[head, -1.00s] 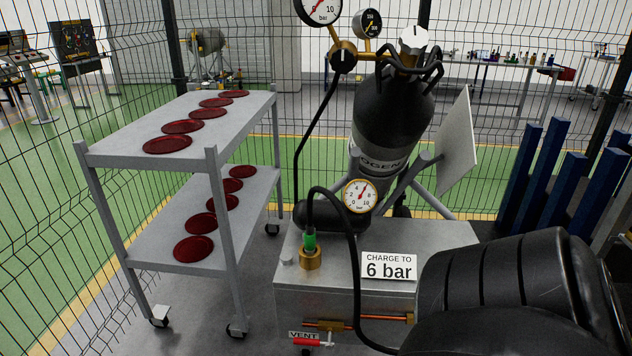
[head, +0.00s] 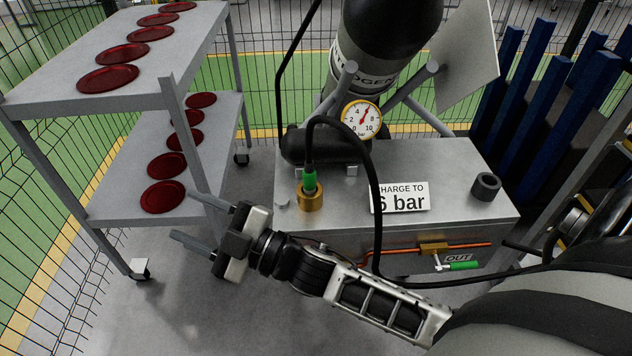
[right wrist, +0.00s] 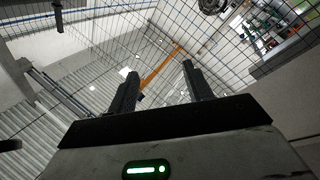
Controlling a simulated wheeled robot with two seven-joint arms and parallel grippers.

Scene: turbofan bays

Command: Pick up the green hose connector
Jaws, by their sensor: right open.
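The green hose connector (head: 309,182) stands upright in a brass socket (head: 310,201) on top of the grey metal box (head: 460,160). A black hose (head: 375,190) runs up from it, arches over and goes down past the box front. My right gripper (head: 182,214) is open and empty, its fingers pointing left, between the cart and the box. It is left of the connector and apart from it. My left gripper is not in view.
A grey two-shelf cart (head: 75,92) with several red discs stands at left, close to my right fingers. A pressure gauge (head: 361,119), a "6 bar" sign (head: 400,198) and a black cylinder (head: 395,30) are by the box.

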